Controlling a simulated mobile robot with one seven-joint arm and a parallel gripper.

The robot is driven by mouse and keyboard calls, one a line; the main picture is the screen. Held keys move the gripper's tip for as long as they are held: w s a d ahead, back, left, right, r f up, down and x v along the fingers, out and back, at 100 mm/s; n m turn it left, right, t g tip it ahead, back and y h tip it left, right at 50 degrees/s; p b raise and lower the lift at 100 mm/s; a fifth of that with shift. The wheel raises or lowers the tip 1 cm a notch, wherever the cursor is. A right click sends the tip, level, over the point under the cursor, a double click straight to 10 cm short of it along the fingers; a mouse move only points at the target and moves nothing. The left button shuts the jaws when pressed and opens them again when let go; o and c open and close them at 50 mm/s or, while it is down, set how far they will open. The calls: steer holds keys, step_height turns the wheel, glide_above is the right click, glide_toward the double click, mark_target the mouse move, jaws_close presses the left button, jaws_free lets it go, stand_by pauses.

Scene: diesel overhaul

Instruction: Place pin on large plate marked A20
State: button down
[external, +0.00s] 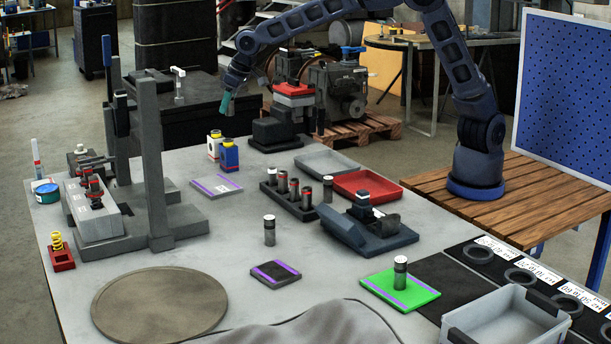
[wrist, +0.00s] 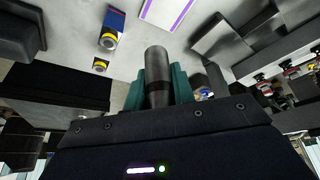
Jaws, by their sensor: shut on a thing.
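My gripper (external: 228,104) is raised above the back of the table, behind the blue and white bottles. In the wrist view its teal fingers (wrist: 159,88) are shut on a grey cylindrical pin (wrist: 156,70) with a dark band. A light plate with purple stripes (external: 217,185) lies flat on the table, and part of it shows in the wrist view (wrist: 167,10). A smaller dark plate with a purple stripe (external: 275,274) and a green plate (external: 422,295) lie nearer the front. I cannot read A20 on any plate.
A pin (external: 400,272) stands on the green plate, another (external: 269,230) on the bare table. A dark rack (external: 288,205) holds several pins. The blue bottle (external: 229,155) and white bottle (external: 213,147) stand behind the light plate. A tall grey press (external: 155,160) stands left.

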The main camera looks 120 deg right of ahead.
glide_above(208, 183)
steer(key=s+a, duration=0.1)
steer(key=s, duration=0.1)
steer(key=f, duration=2)
steer(key=shift+w+a+f, duration=0.2)
steer(key=shift+w+f, duration=0.15)
steer(key=shift+w, duration=0.05)
steer(key=shift+f, duration=0.15)
steer(key=c, duration=1.2)
jaws_free()
steer(key=shift+o, duration=0.2)
